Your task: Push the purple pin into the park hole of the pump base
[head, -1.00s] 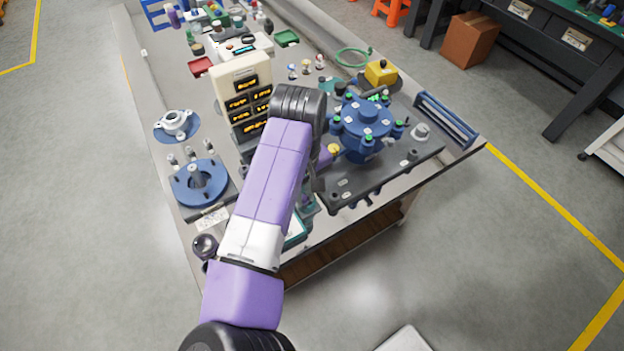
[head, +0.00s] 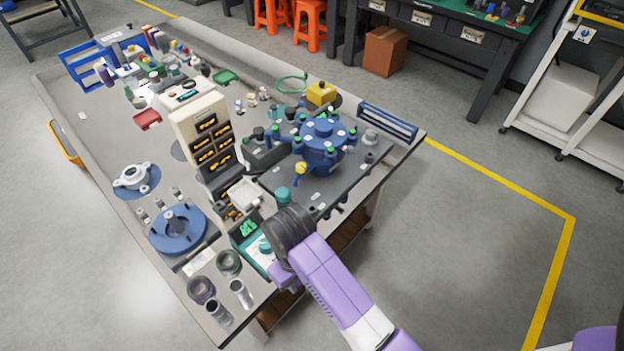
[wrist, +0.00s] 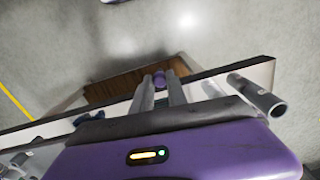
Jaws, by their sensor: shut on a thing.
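The blue pump (head: 322,150) stands on a dark base plate (head: 318,190) near the table's right edge. I cannot make out the park hole. My gripper (wrist: 160,82) is shut on the purple pin (wrist: 159,78); only a small purple end shows between its fingertips. In the wrist view the pin is over the table's edge and the floor side. In the head view my dark wrist is at the near table edge, in front of the base plate and apart from the pump; the fingers and pin are hidden there.
A teal device (head: 262,248) sits close beside my wrist. Grey cylinders (head: 240,293) stand at the near corner, with one also near the fingers in the wrist view (wrist: 258,96). A blue flanged part (head: 177,229) lies left. The floor right of the table is clear.

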